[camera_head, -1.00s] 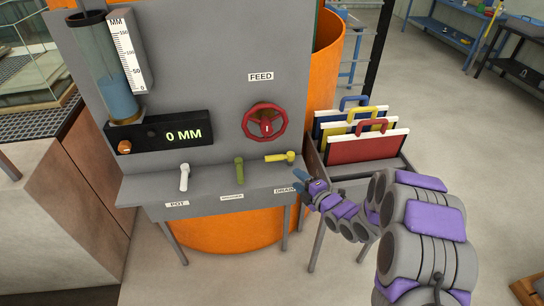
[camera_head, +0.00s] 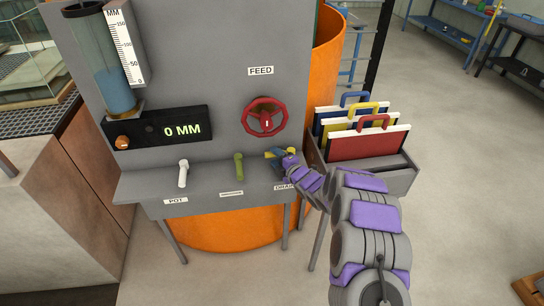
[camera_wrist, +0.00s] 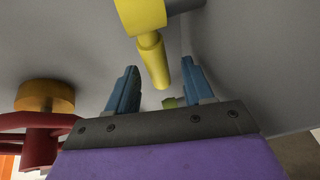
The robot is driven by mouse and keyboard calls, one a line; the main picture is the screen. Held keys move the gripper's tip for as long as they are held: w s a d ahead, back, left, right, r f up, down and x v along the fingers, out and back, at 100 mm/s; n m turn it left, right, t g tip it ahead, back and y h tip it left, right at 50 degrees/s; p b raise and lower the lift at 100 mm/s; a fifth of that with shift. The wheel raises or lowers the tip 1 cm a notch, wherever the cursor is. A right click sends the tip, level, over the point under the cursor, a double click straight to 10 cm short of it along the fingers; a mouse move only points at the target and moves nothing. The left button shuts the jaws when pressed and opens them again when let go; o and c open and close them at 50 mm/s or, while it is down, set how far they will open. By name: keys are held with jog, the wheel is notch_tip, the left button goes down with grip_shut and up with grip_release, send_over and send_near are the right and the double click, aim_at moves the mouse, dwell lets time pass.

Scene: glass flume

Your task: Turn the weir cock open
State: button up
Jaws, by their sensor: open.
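Three cocks stand on a grey shelf (camera_head: 140,186): a white one (camera_head: 183,173) above a POT label, a green one (camera_head: 239,167) above a label too small to read, and a yellow one (camera_head: 284,151) above a DRAIN label. The white and green handles point toward the front; the yellow one lay sideways, pointing left, and is now partly hidden. I cannot read which is the weir cock. My gripper (camera_head: 272,156) is open at the yellow cock. In the wrist view, the yellow handle (camera_wrist: 152,60) lies between my open blue fingers (camera_wrist: 159,72), with visible gaps on both sides.
A red FEED handwheel (camera_head: 265,118) is on the panel just above my gripper. A rack (camera_head: 395,178) with blue, yellow and red-handled boards stands close on the right. A display (camera_head: 160,131) reads 0 MM beside a water tube (camera_head: 112,80). Open floor lies at the right.

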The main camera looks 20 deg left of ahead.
aim_at(272, 155)
jog(key=shift+x, duration=1.55)
grip_shut()
jog(key=shift+f, duration=0.1)
